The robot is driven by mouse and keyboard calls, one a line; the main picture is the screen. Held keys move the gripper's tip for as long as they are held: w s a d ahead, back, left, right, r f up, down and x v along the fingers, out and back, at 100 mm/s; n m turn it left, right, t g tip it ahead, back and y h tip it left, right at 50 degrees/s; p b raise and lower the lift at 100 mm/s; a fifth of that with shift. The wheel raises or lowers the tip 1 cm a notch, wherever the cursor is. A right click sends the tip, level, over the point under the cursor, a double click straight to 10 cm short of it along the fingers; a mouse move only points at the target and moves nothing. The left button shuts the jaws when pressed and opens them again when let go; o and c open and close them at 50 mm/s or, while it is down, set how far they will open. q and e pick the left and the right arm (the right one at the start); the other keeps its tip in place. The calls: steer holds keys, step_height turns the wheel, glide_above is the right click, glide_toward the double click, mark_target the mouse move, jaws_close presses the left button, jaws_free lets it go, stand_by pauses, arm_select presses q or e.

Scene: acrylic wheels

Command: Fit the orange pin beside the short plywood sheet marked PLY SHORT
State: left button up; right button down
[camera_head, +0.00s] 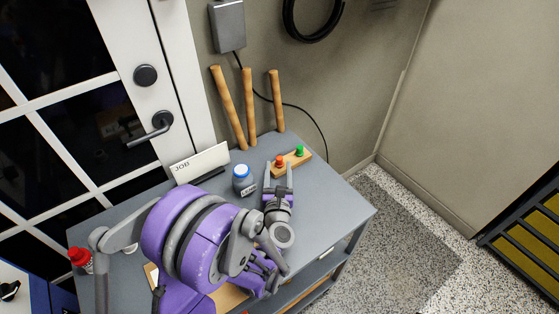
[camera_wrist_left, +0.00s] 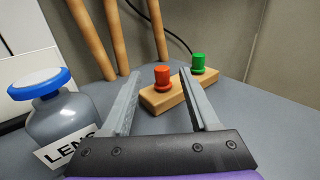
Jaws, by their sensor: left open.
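The orange pin (camera_head: 280,161) stands upright in a small wooden block (camera_head: 293,164) near the back of the grey table; it also shows in the left wrist view (camera_wrist_left: 162,78). My left gripper (camera_head: 279,169) is open. Its fingers point at the orange pin, which appears between the fingertips in the left wrist view (camera_wrist_left: 160,76); neither finger is seen closed on it. A tan sheet (camera_head: 232,297) lies mostly hidden under my left arm; no PLY SHORT marking can be read. My right gripper is not in view.
A green pin (camera_head: 300,151) stands in the same block, right of the orange one. A blue-capped LENS bottle (camera_head: 243,180) stands left of the gripper. A JOB sign (camera_head: 199,163) is at the table's back left. Wooden rods (camera_head: 248,108) lean on the wall behind.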

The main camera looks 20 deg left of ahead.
mark_target(279, 161)
arm_select(q)
steer(key=x, duration=0.4)
steer(key=shift+w+f, duration=0.15)
steer(key=shift+w, duration=0.3)
steer(key=shift+s, duration=0.1)
jaws_close()
